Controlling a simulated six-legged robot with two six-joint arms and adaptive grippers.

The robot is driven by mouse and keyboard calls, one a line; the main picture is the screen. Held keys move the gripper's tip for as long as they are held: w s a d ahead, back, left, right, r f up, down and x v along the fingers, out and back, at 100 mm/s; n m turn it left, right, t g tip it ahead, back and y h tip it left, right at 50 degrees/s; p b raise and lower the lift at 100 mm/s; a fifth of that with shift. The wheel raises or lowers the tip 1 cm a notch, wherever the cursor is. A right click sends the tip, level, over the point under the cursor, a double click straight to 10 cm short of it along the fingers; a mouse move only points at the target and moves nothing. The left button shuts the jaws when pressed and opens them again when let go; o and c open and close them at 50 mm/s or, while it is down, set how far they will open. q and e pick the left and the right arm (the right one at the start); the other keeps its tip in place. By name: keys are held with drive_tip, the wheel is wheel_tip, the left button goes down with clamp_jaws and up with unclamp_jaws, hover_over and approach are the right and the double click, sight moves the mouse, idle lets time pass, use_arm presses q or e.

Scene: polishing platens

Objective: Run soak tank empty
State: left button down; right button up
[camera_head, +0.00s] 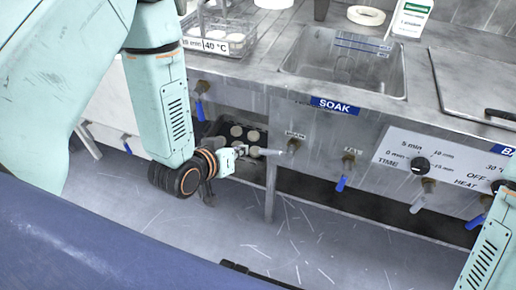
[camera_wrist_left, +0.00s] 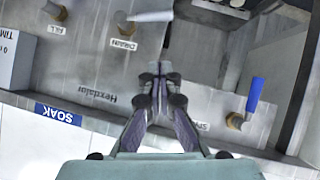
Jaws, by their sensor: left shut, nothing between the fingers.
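The fill valve (camera_head: 348,161) has a blue handle hanging down. My left gripper (camera_head: 242,150) is shut and empty, close to the drain handle's end; its fingertips (camera_wrist_left: 160,70) show below the handle in the wrist view. Contact is unclear. My right gripper is out of view.
A wire basket (camera_head: 215,45) with round pieces stands on the counter at left. Another blue-handled valve (camera_head: 201,88) is left of the drain. A lower tray of discs (camera_head: 240,130) sits behind my gripper. A timer panel (camera_head: 440,160) is at right.

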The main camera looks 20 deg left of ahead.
sight(263, 150)
use_arm(q)
drive_tip(key=shift+s+d+f+b+x, duration=0.25)
drive_tip(key=shift+b+x, duration=0.5)
drive_tip(key=shift+x, duration=1.4)
drive_tip(key=shift+s+d+f+b+x, duration=0.1)
drive_tip(key=shift+s+f+b+x, duration=0.45)
drive_tip(key=shift+x, duration=1.6)
drive_tip(key=shift+w+d+f+b+x, duration=0.1)
drive_tip(key=shift+b+x, duration=0.9)
drive_tip(key=shift+x, duration=1.15)
drive_tip(key=shift+r, duration=0.1)
